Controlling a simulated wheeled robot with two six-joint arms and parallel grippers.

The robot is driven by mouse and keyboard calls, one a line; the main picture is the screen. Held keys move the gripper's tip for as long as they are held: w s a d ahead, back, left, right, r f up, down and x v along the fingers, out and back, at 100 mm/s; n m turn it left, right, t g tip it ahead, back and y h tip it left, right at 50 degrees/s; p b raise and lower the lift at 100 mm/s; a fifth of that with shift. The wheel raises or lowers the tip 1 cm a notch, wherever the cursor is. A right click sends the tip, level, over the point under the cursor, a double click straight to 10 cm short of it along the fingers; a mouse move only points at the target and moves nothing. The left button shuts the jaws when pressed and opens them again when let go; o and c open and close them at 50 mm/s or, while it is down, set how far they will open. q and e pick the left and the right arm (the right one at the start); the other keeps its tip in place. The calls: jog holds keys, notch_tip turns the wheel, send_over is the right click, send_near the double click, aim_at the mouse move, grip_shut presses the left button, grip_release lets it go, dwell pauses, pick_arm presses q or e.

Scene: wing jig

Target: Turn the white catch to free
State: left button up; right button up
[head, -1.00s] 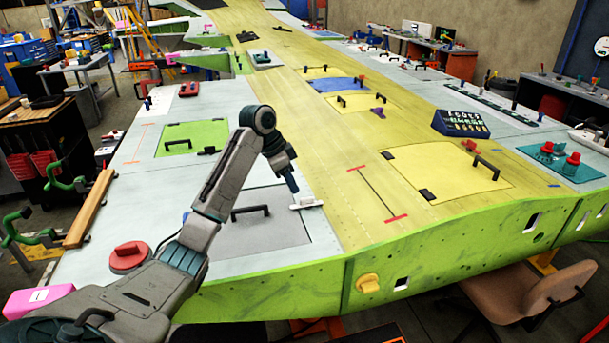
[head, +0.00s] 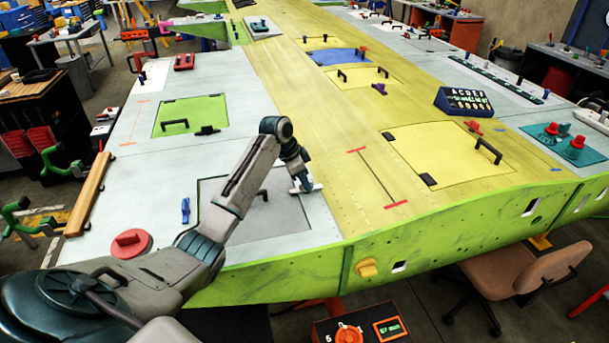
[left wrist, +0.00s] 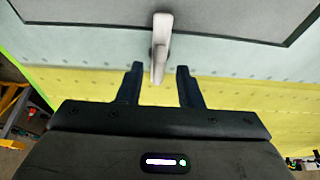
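The white catch (head: 312,187) sits at the right edge of the grey panel (head: 285,222), partly hidden by my left gripper in the head view. In the left wrist view the catch (left wrist: 161,42) is a pale, narrow lever. Its upper end overlaps the dark border of the grey panel (left wrist: 235,12), and its lower end reaches between my fingertips. My left gripper (head: 303,187) is low over the catch. In the left wrist view its two fingers (left wrist: 160,70) are apart, one on each side of the lever, with gaps showing. My right gripper is in neither view.
A black handle (head: 262,195) stands on the grey panel behind my left forearm. A blue clip (head: 185,210) and a red round knob (head: 130,242) are to the left. A green panel (head: 205,110) lies farther back. The yellow strip right of the catch is mostly clear.

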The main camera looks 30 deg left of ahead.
pick_arm(q)
jog(key=shift+d+f, duration=0.1)
jog(key=shift+f, duration=0.05)
grip_shut()
dwell(0.4)
jog(key=n, duration=0.2)
jog(key=n+t+y, duration=0.1)
jog(key=n, duration=0.1)
jog(key=shift+d+n, duration=0.2)
jog(key=shift+n, duration=0.1)
jog(key=n+y, duration=0.2)
jog(key=n, duration=0.2)
jog(key=shift+d, duration=0.2)
jog(key=n+y, duration=0.2)
jog(key=n, duration=0.3)
jog(key=shift+d, duration=0.15)
jog(key=shift+w+n+g+y, duration=0.1)
jog(key=shift+n+g+y, duration=0.25)
jog(key=shift+n, duration=0.7)
jog(key=shift+n+g+y, duration=0.25)
jog(key=shift+n+g, duration=0.1)
jog(key=shift+n, duration=0.7)
